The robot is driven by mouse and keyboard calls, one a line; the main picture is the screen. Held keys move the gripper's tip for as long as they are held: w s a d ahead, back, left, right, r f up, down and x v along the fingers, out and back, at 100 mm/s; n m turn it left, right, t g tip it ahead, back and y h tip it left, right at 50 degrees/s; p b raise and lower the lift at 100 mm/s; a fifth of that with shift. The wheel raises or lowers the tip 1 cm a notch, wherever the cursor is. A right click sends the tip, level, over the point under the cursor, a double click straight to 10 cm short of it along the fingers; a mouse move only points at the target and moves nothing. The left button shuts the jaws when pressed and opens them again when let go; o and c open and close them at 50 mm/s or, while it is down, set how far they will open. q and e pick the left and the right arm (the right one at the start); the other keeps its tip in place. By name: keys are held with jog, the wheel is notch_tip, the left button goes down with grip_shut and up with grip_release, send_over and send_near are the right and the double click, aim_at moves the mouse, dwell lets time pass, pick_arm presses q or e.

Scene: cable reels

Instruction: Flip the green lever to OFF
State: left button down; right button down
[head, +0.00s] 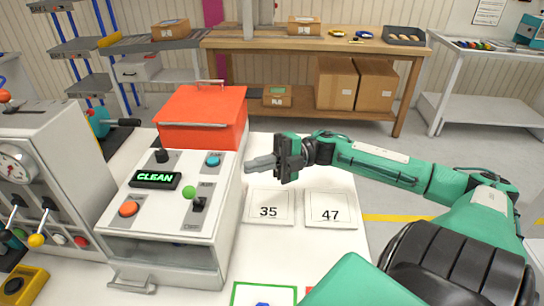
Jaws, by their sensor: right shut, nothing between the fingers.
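A round green knob (189,192) sits on the sloped top of the white control box (170,225), beside a black switch (199,204). I cannot tell whether the knob tops a lever, or which way it is set; the small labels are unreadable. My right gripper (250,165) is shut and empty. It points left, beyond the box's right edge, above and to the right of the green knob and apart from it. My left gripper is not in view.
The control box has a display reading CLEAN (155,180), an orange button (129,209) and a blue button (212,159). A red toolbox (203,115) stands behind it. A grey machine (45,160) with levers stands at left. Cards 35 (269,212) and 47 (330,214) lie right.

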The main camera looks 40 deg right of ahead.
jog(key=shift+v, duration=2.05)
